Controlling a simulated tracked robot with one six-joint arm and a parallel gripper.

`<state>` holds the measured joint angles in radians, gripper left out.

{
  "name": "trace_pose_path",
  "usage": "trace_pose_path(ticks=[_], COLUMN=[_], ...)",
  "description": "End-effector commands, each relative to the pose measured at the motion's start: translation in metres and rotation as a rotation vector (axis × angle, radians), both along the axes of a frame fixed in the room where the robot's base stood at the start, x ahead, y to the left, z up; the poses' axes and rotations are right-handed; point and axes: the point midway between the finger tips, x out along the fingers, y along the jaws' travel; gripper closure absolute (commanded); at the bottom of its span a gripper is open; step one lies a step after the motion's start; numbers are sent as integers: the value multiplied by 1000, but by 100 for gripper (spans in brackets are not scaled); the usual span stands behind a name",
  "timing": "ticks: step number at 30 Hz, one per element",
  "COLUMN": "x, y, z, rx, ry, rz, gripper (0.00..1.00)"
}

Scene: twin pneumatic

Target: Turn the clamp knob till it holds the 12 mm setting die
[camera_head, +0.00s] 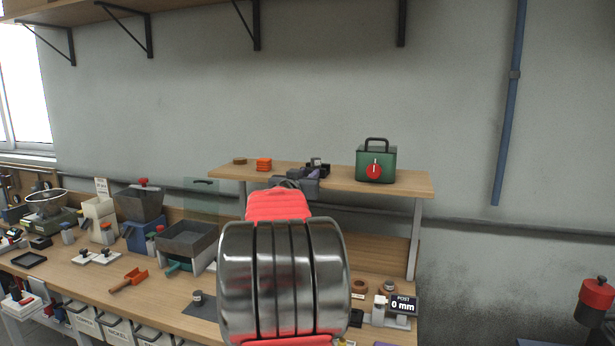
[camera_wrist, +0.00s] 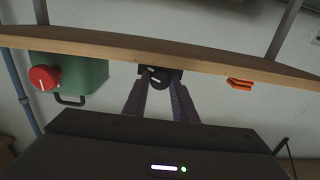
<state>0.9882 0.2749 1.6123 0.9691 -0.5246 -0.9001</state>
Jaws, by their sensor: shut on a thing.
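My gripper (camera_wrist: 160,88) is at the shelf edge in the wrist view, its two dark purple fingers closing in on a small black part with white marks, which looks like the clamp knob (camera_wrist: 153,71). The fingers are shut on it. In the head view my gripper (camera_head: 300,174) shows only partly above my red and steel arm, beside the dark clamp (camera_head: 317,162) on the shelf. The clamp's inside is hidden, and I cannot make out the 12 mm setting die or whether it is held. A small display (camera_head: 403,304) on the bench reads "POST 0 mm".
A green box with a red dial (camera_head: 376,163) stands right of the clamp on the shelf (camera_head: 405,185). An orange stack (camera_head: 264,164) and a brown disc (camera_head: 240,161) lie left.

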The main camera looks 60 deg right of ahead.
Motion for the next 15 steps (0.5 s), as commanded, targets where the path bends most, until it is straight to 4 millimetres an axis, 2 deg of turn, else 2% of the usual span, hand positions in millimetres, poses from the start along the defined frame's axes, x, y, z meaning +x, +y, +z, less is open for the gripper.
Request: trace_pose_path(ticks=[8,15], x=[0,0], y=[0,0], z=[0,0], rx=[5,27], ry=[-33,-172], rz=[1,1], gripper=[98,98])
